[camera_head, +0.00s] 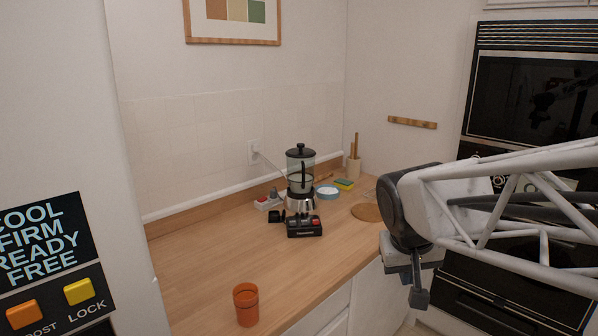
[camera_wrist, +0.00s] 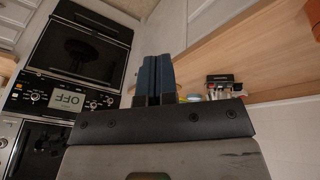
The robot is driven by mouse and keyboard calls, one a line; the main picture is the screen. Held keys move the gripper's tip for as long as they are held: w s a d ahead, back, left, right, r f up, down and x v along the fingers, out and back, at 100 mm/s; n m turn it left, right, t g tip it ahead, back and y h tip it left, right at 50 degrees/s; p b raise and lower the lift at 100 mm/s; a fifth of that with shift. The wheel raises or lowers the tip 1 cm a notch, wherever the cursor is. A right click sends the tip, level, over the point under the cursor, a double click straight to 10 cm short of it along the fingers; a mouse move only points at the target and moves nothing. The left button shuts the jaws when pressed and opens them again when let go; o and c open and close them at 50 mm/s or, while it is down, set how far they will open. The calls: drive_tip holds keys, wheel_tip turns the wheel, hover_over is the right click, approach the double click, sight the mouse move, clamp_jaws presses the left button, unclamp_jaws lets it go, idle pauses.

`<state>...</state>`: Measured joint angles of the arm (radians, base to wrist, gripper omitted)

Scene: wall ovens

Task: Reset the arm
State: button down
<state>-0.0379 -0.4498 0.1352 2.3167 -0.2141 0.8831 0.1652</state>
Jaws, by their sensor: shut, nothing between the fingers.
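My gripper (camera_head: 416,285) hangs at the end of my white lattice arm on the right of the head view, in front of the wall ovens and beside the counter's right edge. In the wrist view its two dark blue fingers (camera_wrist: 158,78) are together with nothing between them. The gripper touches nothing that I can see.
Black wall ovens (camera_head: 535,95) stand at right. A sign panel (camera_head: 45,255) is at left.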

drive_tip(key=s+f+y, duration=0.1)
drive_tip(key=s+f, duration=0.3)
drive_tip(key=s, duration=0.9)
drive_tip(key=shift+s+a+g+y, duration=0.2)
drive_tip(key=shift+a+g+y, duration=0.1)
drive_tip(key=shift+a, duration=0.15)
